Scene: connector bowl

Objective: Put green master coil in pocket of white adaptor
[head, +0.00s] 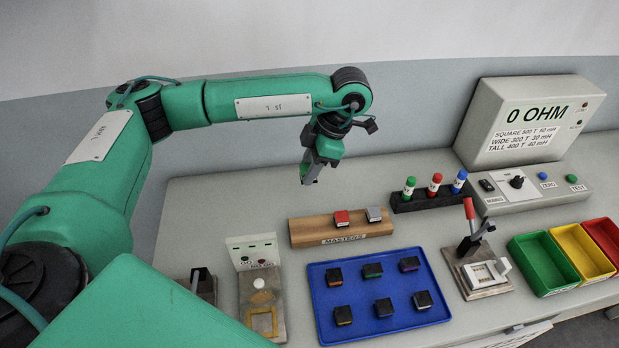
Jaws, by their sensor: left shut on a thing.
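My left gripper (311,176) is in the air above the back of the bench, behind the wooden MASTERS rack (312,233). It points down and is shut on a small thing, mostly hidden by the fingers. The rack carries a red block (341,218) and a grey block (374,214); its left part is bare. No green block stands on the rack, so the held thing looks to be the green master coil. My right gripper is out of view.
A blue tray (365,327) holds several dark coils. Green, red and blue capped pieces stand in a black rack (425,202). The meter (530,120) reads 0 OHM. Green (545,290), yellow and red bins stand right. The fixture's red-handled lever (469,210) stands upright.

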